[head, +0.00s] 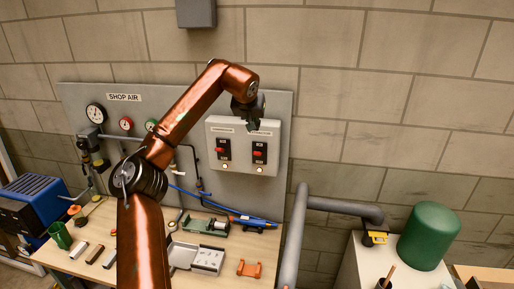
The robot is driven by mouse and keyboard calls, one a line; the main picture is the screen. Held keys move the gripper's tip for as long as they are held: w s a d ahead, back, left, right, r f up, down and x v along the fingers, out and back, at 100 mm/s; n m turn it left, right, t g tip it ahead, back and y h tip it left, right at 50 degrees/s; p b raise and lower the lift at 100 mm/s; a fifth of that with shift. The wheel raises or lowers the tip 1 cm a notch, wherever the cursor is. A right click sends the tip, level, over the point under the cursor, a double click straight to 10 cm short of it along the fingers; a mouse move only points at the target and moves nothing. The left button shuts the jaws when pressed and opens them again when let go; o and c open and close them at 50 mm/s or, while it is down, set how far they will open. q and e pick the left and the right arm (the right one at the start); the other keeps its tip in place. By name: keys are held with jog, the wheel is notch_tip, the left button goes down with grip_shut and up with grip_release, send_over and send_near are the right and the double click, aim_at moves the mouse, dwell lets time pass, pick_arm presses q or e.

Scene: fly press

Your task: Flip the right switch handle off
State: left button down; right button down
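A pale switch box (241,161) is mounted on the grey wall panel, with two labelled switches side by side. The right switch handle (258,153) is red on a black plate. The left switch handle (220,150) is also red and sits at about the same height. Their exact tilt is too small to tell. A small light lamp shows below each switch. My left gripper (251,122) is dark and hangs over the top edge of the box, above the right switch and apart from its handle. Its finger gap is unclear. My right gripper is out of view.
The grey panel (80,105) also carries gauges and pipes. A workbench (225,283) below holds tools, a grey tray (205,258) and an orange bracket (249,268). A grey pipe (293,235) and a green cylinder (429,236) stand at the right. The wall right of the box is clear.

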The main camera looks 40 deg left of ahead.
pick_arm(q)
jog(key=p, duration=0.1)
send_over(258, 154)
jog(key=w+a, duration=0.2)
jog(key=f, duration=0.7)
jog(key=shift+w+d+f, duration=0.1)
jog(key=shift+d+f, duration=0.1)
jog(key=shift+f, duration=0.05)
jog(key=shift+s+d+f, duration=0.15)
jog(key=shift+s+f, duration=0.2)
jog(key=shift+f, duration=0.3)
jog(key=shift+s+d+f, duration=0.1)
jog(key=shift+s+f, duration=0.2)
jog(key=shift+f, duration=0.3)
jog(key=shift+s+d+f, duration=0.15)
jog(key=shift+s+f, duration=0.2)
jog(key=shift+f, duration=0.1)
jog(key=shift+w+d+f, duration=0.1)
jog(key=shift+f, duration=0.05)
